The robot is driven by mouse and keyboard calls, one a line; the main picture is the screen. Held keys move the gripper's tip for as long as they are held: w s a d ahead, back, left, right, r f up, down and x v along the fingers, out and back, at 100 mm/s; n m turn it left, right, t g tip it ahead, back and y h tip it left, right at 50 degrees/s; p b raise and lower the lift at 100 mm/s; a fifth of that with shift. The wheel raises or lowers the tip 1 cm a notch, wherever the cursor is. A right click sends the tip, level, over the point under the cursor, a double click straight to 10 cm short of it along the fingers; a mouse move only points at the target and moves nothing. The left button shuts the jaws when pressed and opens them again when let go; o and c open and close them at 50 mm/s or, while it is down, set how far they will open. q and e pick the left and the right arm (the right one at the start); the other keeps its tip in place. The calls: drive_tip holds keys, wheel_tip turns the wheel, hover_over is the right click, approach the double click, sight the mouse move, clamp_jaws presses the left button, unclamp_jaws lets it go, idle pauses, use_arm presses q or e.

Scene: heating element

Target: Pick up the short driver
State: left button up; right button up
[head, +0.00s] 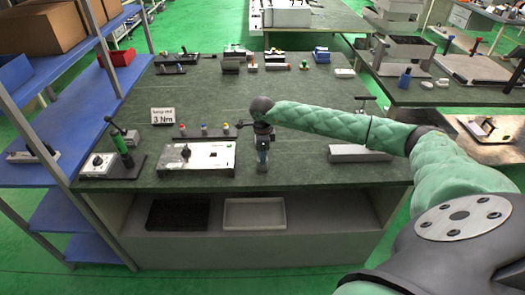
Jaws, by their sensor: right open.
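My right gripper (262,166) points down at the end of the green arm, low over the workbench near its front edge. It is open; the view is too small to tell what, if anything, lies between its fingers. Several small upright pieces with coloured tops (204,130) stand in a dark rack to its left. My left gripper is out of view.
A white control box (196,158) sits just left of the right gripper, and a grey block (358,153) lies to its right. More fixtures line the back of the bench (215,95). Its middle is mostly clear.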

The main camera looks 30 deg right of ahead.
drive_tip(key=shift+f, duration=0.2)
drive_tip(key=shift+c, duration=0.2)
drive_tip(key=c, duration=1.1)
drive_tip(key=shift+o, duration=0.2)
drive_tip(key=shift+r, duration=0.1)
